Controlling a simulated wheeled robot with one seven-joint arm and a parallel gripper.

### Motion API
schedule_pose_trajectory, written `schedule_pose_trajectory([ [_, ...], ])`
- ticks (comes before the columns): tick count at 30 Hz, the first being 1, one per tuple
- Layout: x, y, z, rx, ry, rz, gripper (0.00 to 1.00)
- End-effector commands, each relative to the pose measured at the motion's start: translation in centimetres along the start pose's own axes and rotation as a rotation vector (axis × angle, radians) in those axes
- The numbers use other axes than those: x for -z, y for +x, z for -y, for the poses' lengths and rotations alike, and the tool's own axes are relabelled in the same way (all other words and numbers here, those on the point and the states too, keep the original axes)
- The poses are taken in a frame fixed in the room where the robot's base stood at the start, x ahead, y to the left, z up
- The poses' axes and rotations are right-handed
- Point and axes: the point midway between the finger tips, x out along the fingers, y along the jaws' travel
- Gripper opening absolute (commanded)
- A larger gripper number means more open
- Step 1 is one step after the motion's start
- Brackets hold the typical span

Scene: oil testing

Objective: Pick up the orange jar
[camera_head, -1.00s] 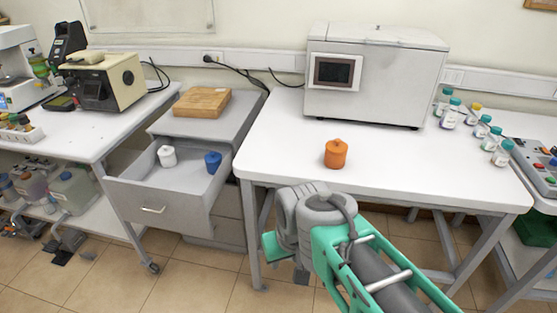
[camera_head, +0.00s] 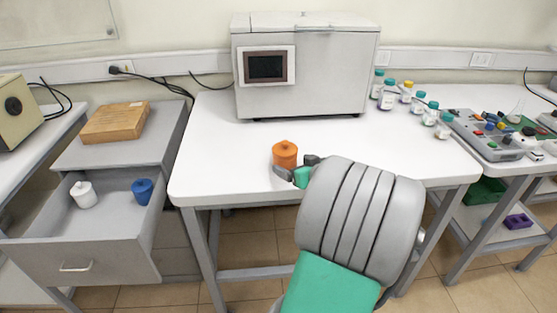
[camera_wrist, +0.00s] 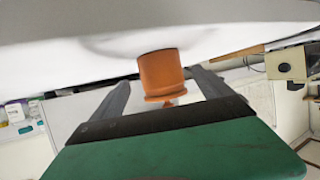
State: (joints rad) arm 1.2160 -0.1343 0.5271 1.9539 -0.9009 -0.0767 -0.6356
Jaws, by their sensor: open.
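The orange jar (camera_head: 285,155) stands upright near the front edge of the white table (camera_head: 215,140). Its lid has a small knob. My gripper (camera_head: 297,168) is at the jar, just in front and to its right in the head view, with its fingers apart. In the wrist view, which is upside down, the orange jar (camera_wrist: 161,74) shows between the two open fingers of my gripper (camera_wrist: 160,88). A gap shows on the jar's right side there; whether either finger touches it I cannot tell. My arm hides part of the table's front edge.
A large white machine (camera_head: 308,70) stands behind the jar. Several small bottles (camera_head: 387,95) stand to the right. On the left an open drawer (camera_head: 110,225) holds a white jar (camera_head: 84,195) and a blue jar (camera_head: 142,191). The table around the orange jar is clear.

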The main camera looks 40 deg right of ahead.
Motion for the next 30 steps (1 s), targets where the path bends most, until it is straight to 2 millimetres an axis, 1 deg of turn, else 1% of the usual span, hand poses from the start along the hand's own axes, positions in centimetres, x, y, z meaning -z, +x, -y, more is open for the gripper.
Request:
schedule_pose_trajectory([
  [1,0.1,0.8,0.2,0.005,0.000,0.002,0.89],
  [5,0.2,2.5,0.2,0.004,0.001,0.004,0.89],
  [9,0.4,5.2,0.2,0.005,0.000,0.004,0.89],
  [12,0.3,6.5,0.2,0.003,0.000,0.004,0.89],
  [19,0.3,6.8,0.3,0.003,-0.001,0.003,0.89],
  [30,0.3,6.7,0.3,0.003,-0.001,0.004,0.59],
])
